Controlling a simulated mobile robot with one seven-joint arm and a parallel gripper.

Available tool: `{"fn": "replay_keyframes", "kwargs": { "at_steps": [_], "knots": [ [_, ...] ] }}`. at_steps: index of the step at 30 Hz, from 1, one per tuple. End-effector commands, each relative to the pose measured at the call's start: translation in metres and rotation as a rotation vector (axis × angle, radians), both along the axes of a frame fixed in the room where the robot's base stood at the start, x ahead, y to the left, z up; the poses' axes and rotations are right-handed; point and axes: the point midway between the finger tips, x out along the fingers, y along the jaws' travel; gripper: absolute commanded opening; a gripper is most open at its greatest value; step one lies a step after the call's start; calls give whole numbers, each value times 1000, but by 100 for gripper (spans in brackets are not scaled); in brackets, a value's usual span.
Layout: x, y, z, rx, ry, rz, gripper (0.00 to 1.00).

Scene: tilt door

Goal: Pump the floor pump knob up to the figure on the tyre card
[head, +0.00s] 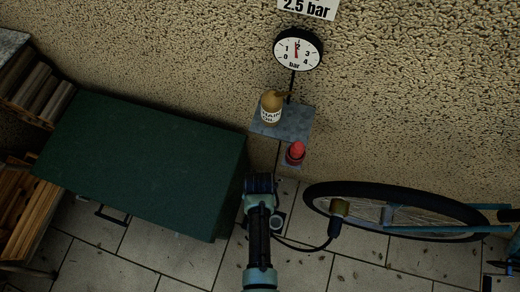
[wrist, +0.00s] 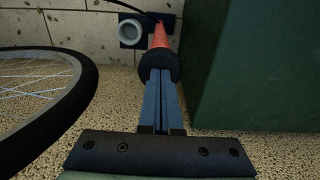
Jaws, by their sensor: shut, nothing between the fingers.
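The tyre card (head: 306,8) reads 2.5 bar on the wall, its top cut off. Below it the round gauge (head: 298,50) is marked in bar, its needle pointing nearly straight up, near the 2. In the wrist view the floor pump has an orange barrel (wrist: 161,39) and a black knob (wrist: 160,66) at its near end. My gripper (wrist: 160,75) is shut and empty, its fingertips at the black knob; I cannot tell whether they touch it. In the head view my arm hides most of the pump.
A dark green cabinet (head: 145,165) stands left of the pump.

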Motion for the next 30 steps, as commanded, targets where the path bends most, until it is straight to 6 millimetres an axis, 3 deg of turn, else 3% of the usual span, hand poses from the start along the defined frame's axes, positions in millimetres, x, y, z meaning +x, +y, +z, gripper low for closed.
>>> {"fn": "replay_keyframes", "kwargs": {
  "at_steps": [2, 11, 30],
  "knots": [
    [-1, 0, -6, 0, 1, 0, 0],
    [-1, 0, 3, 0, 0, 0, 0],
    [-1, 0, 80, 0, 1, 0, 0]
  ]
}}
